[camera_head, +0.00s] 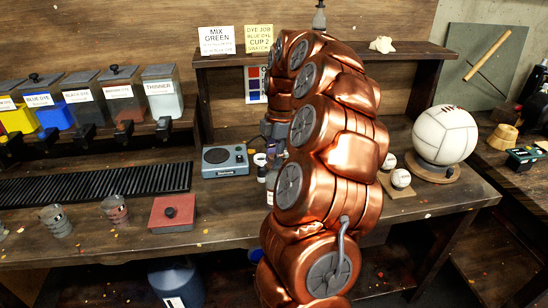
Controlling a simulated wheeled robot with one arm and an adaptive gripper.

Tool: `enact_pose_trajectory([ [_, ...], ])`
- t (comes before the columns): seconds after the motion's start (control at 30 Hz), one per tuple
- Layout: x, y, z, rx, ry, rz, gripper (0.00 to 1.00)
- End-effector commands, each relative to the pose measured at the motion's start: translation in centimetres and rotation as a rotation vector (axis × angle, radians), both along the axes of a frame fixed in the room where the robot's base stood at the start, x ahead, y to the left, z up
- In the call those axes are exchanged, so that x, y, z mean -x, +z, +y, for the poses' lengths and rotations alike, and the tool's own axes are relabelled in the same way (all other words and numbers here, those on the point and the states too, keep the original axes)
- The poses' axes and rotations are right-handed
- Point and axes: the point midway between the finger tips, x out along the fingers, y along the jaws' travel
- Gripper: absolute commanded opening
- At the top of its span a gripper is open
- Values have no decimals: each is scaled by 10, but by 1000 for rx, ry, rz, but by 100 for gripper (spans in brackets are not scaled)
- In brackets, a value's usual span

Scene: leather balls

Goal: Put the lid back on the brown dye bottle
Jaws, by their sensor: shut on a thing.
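My gripper (273,152) points down over the bench, mostly hidden behind my copper arm. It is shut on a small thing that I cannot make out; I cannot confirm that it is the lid. Small bottles stand close together under and beside it, among them a dark-capped one (260,160) and one with a pale label (270,197). My arm covers part of this group, so I cannot tell which is the brown dye bottle or whether it is uncapped. A hopper labelled as brown dye (120,92) stands on the rack at the left, with a knobbed lid on it.
A blue-grey device (224,160) stands left of the bottles. A red box with a black knob (172,213), glass cups (115,210) and a black ribbed mat (95,183) lie further left. A white ball (445,135) on a stand is at the right.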

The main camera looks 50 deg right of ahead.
Motion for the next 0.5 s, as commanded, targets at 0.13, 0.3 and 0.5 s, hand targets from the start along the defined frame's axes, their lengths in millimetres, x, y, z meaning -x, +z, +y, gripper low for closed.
enact_pose_trajectory([
  [0.13, 0, 0, 0, 0, 0, 0, 6],
  [0.3, 0, 0, 0, 0, 0, 0, 41],
  [0.5, 0, 0, 0, 0, 0, 0, 59],
])
